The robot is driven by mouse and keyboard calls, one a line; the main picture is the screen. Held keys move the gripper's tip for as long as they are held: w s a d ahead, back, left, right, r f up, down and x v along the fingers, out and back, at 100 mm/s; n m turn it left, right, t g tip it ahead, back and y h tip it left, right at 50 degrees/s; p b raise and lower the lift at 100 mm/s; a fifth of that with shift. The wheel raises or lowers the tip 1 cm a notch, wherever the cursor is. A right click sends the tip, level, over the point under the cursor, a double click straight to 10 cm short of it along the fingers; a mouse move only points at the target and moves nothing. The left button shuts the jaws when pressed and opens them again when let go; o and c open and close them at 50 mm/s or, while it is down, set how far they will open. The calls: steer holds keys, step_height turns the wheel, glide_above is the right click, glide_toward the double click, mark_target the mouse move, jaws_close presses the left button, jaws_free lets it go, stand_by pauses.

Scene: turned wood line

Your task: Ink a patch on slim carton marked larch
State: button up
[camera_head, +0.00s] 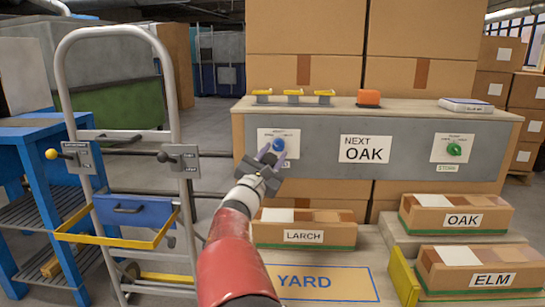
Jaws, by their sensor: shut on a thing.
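The slim carton marked LARCH (264,232) sits on the low platform below the grey console. Its top shows a white patch at the left and brown areas beside it; my forearm hides part of its left end. My gripper (270,158) is up at the console's left panel, above and apart from the carton. Its jaws are shut on the blue knob (279,145), which is partly covered by the fingers. An orange block (369,97) sits on the console top; I cannot tell what it is.
The console (410,135) bears a NEXT OAK sign and a green knob (454,149). Cartons marked OAK (415,216) and ELM (434,272) sit at the right. A grey trolley (173,90) with levers stands left. A YARD floor marking (340,287) is clear.

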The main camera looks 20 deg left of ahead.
steer(key=shift+w+a, duration=0.1)
steer(key=shift+w, duration=0.25)
steer(key=shift+f, duration=0.2)
steer(key=shift+f+b, duration=1.55)
steer(key=shift+f, duration=0.75)
